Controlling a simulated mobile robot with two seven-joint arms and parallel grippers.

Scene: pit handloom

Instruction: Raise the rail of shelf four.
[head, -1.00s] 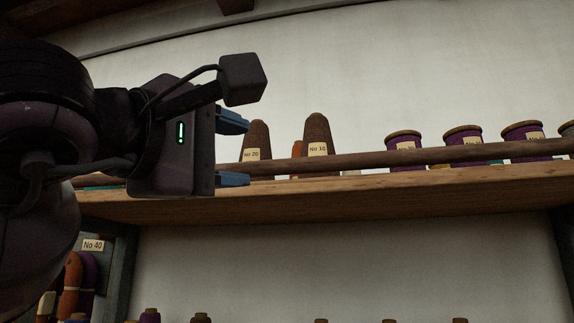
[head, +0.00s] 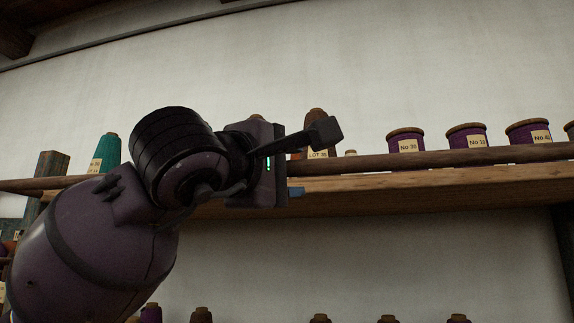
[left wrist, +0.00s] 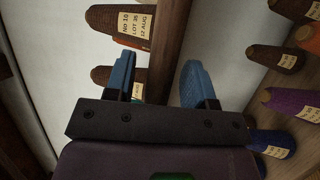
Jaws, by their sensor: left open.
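A long brown wooden rail (head: 440,158) runs along the front of a wooden shelf (head: 440,187), a little above its board. No shelf number shows. My left gripper (head: 294,175) is at the rail, left of the purple spools, with one blue finger showing below rail height. In the left wrist view my left gripper (left wrist: 160,78) is open, its two blue fingers apart. The rail (left wrist: 170,50) passes between or just beyond them; whether it touches either finger I cannot tell. My arm hides part of the rail in the head view. My right gripper is not in view.
Several purple spools (head: 466,137) stand behind the rail at right. A brown cone (head: 317,121) is close behind my gripper, and a teal cone (head: 107,152) stands at left. Brown-topped cones (head: 388,319) show on a lower level. The wall above is clear.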

